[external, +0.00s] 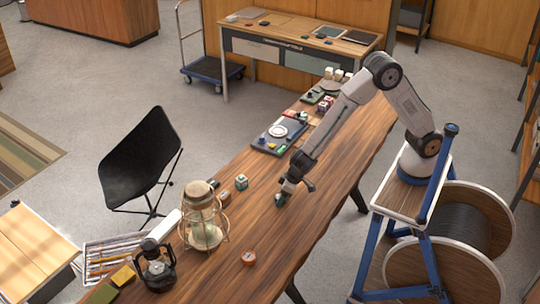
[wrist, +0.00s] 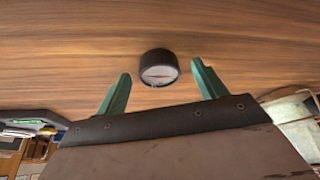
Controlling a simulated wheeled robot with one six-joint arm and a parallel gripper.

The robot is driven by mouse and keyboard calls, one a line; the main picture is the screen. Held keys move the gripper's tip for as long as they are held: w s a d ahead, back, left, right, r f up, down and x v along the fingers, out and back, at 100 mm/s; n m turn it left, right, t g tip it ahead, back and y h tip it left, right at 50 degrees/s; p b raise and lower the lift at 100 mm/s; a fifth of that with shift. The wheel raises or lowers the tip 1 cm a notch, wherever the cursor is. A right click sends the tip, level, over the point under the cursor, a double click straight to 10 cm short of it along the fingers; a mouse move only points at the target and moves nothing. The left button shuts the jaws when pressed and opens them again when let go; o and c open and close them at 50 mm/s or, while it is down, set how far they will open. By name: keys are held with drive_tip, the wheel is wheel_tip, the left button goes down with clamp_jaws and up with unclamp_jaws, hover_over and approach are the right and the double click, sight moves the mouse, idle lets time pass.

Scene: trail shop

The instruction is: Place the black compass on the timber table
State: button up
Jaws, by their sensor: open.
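The black compass (wrist: 158,71) is a small round black case with a pale face and a red needle. In the wrist view it lies on the brown wood of the timber table (wrist: 60,60), between and slightly beyond my two green fingertips, with a gap on both sides. My gripper (external: 284,197) is open and low over the middle of the long timber table (external: 310,230) in the external view. There the compass is largely hidden by the gripper and hard to make out.
A lantern-like glass jar (external: 203,220), a small green-and-white cube (external: 241,182) and a black lamp (external: 155,268) stand to the left. A dark tray (external: 277,137) lies further back. The wood right of my gripper is clear.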

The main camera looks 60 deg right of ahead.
drive_tip(key=c, duration=1.1)
drive_tip(key=shift+r, duration=0.15)
drive_tip(key=shift+c, duration=0.2)
